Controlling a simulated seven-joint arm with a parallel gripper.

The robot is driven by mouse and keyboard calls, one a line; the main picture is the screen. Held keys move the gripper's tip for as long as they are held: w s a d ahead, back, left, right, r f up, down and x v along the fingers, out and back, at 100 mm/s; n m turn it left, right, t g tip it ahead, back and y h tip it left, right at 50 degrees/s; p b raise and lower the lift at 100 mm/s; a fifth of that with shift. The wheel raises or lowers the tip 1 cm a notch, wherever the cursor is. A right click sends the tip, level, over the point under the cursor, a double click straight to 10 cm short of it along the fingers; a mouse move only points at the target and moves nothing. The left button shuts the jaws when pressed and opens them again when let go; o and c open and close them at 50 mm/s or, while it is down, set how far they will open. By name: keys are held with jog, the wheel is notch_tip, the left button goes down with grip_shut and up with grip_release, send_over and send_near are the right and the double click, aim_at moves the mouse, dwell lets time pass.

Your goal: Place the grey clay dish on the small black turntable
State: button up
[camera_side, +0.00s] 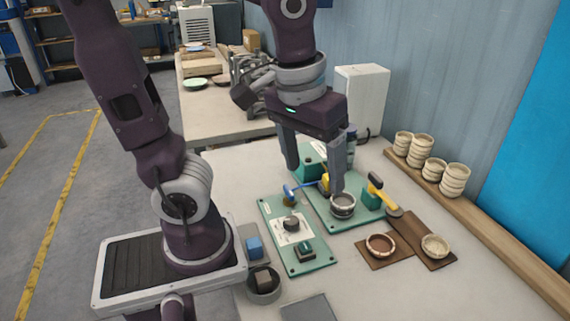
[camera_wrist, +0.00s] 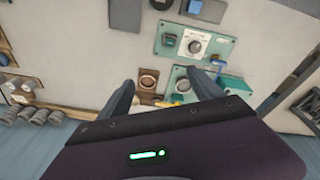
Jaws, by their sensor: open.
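A small round grey dish (camera_side: 342,203) sits on the right green board, between a blue-handled and a yellow-handled fitting. A dark round edge shows under it; I cannot clearly tell whether this is the small black turntable. My gripper (camera_side: 315,178) is open and empty above the board, with its right finger just above and behind the dish in the side view. In the wrist view my gripper (camera_wrist: 165,85) has its fingers spread wide.
A reddish-brown dish (camera_side: 380,245) and a cream dish (camera_side: 435,246) lie on brown mats at the right. Stacked cups (camera_side: 453,181) stand on a wooden shelf. A green panel with a dial (camera_side: 292,229) lies left of the board, near a dark round holder (camera_side: 262,290).

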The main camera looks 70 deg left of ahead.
jog(key=s+m+t, duration=0.1)
jog(key=s+r+m+t, duration=0.1)
jog(key=s+m, duration=0.1)
jog(key=s+m+t, duration=0.1)
jog(key=s, duration=0.1)
jog(key=shift+d+r+m, duration=0.25)
jog(key=shift+d+m, duration=0.05)
jog(key=shift+m, duration=0.1)
dwell(0.7)
